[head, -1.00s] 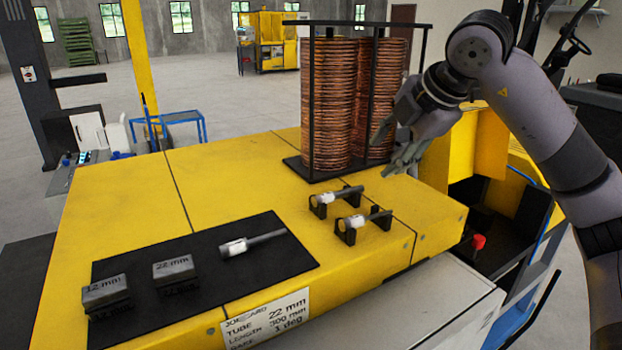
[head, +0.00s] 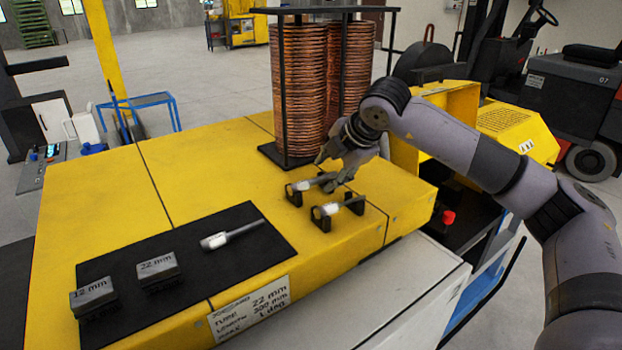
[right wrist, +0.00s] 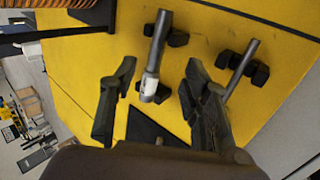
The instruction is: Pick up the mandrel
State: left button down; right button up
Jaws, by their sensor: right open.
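Two grey mandrels with white labels rest on pairs of black stands on the yellow machine top: a rear mandrel (head: 304,185) and a front mandrel (head: 331,208). A third labelled rod (head: 231,234) lies on the black mat. My right gripper (head: 336,170) is open above the rear mandrel, near its far end. In the right wrist view the rear mandrel (right wrist: 157,55) shows between the spread fingers (right wrist: 158,78), with no visible contact. The front mandrel (right wrist: 241,70) lies outside them, to the right. My left gripper is not in view.
A rack of copper tube coils (head: 305,100) stands just behind the stands. Two dark blocks marked 12 mm (head: 92,292) and 22 mm (head: 156,265) sit on the black mat (head: 215,275). A red knob (head: 448,217) is at the right.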

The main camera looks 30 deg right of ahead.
aim_at(316, 179)
jog(key=w+f+p, duration=0.1)
jog(key=w+a+f+p, duration=0.1)
jog(key=w+f, duration=0.1)
jog(key=shift+a+p, duration=0.15)
jog(key=shift+p, duration=0.25)
jog(key=shift+w+f, duration=0.1)
jog(key=shift+f, duration=0.15)
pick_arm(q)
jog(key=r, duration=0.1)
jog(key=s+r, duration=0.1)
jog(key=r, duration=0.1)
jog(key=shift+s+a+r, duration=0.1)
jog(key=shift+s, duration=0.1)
pick_arm(e)
jog(key=shift+c, duration=0.4)
grip_shut()
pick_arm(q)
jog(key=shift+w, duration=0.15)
pick_arm(e)
jog(key=shift+r, duration=0.15)
